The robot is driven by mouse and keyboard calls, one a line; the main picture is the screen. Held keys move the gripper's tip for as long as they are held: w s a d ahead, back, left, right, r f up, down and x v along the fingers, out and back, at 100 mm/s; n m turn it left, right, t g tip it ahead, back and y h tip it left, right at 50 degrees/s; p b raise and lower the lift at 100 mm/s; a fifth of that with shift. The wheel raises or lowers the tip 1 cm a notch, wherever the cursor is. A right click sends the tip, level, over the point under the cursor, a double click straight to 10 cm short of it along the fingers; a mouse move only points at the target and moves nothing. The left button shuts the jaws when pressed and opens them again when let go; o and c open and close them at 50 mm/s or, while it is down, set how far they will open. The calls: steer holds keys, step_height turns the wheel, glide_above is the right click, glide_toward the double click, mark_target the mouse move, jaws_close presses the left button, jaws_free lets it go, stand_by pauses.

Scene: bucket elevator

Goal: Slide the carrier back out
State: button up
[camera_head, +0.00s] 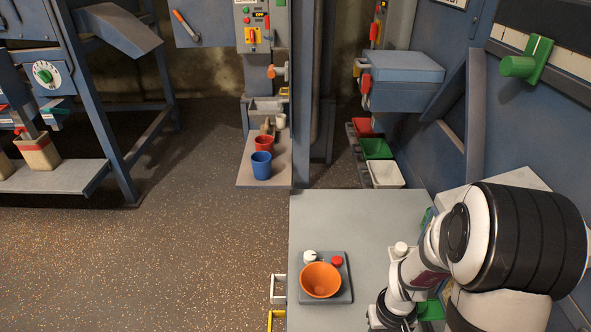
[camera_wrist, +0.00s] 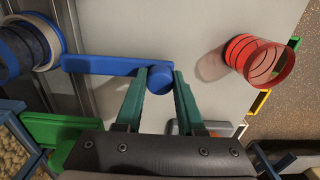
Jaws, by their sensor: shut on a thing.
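My gripper (camera_wrist: 159,80) has its two green fingers shut on a round blue knob (camera_wrist: 161,77) in the wrist view. The knob sits at the right end of a flat blue bar (camera_wrist: 104,64). The bar runs left towards a blue cylinder with a pale ring (camera_wrist: 44,44), in front of a light grey panel. I cannot tell for sure which part is the carrier. In the head view my arm covers the lower right, and the fingers and the knob cannot be made out there.
In the wrist view a red ribbed cylinder (camera_wrist: 256,60) sticks out at the upper right, and a green part (camera_wrist: 62,134) lies at lower left. In the head view an orange bowl (camera_head: 320,279) stands on a grey tray (camera_head: 346,297) on the table (camera_head: 345,215); the table's far part is clear.

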steer(key=shift+s, duration=2.3)
steer(key=shift+w, duration=0.2)
steer(key=o, duration=0.9)
steer(key=shift+o, duration=0.2)
